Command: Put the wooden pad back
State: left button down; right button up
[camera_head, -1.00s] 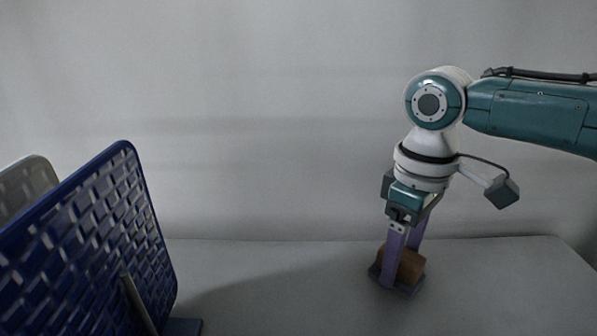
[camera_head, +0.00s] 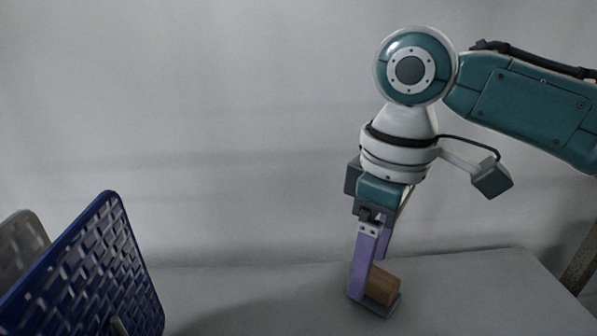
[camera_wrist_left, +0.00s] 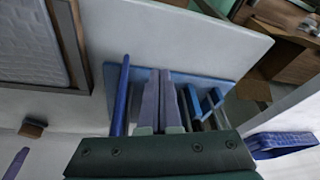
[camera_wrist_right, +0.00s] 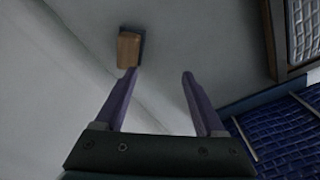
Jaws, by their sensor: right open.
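My right gripper (camera_head: 370,277) is open, pointing down close to the pad's left side. In the right wrist view the pad (camera_wrist_right: 128,49) lies by the tip of the left finger, outside the gap between the fingers (camera_wrist_right: 160,74), which is empty. Contact cannot be told. The pad also shows at the left of the left wrist view (camera_wrist_left: 33,128). My left gripper (camera_wrist_left: 161,75) has its fingers together, with nothing clear between them.
A blue woven-patterned panel (camera_head: 95,265) stands tilted at the left of the head view, with a grey panel (camera_head: 22,245) behind it. A blue rack (camera_wrist_left: 215,75) lies near my left fingers. The table between panel and pad is clear. A pale wall rises behind.

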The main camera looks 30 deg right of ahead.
jog(key=shift+t+y, duration=0.8)
jog(key=s+a+f, duration=0.1)
jog(key=s+a, duration=0.1)
jog(key=a, duration=0.1)
jog(key=s+a+f, duration=0.1)
jog(key=s+a, duration=0.1)
jog(key=s+a+f, duration=0.2)
jog(key=s+a, duration=0.1)
jog(key=shift+s+a, duration=0.1)
jog(key=shift+a, duration=0.25)
jog(key=s, duration=0.1)
jog(key=s+m, duration=0.1)
jog(key=s, duration=0.1)
jog(key=shift+s+r+t, duration=0.2)
jog(key=shift+s+t, duration=0.1)
jog(key=shift+t, duration=0.1)
jog(key=shift+m+t+h, duration=0.3)
jog(key=shift+m+h, duration=0.5)
jog(key=s+d, duration=0.1)
jog(key=s+d+r, duration=0.1)
jog(key=s, duration=0.1)
jog(key=shift+s+d, duration=0.15)
jog(key=shift+d, duration=0.1)
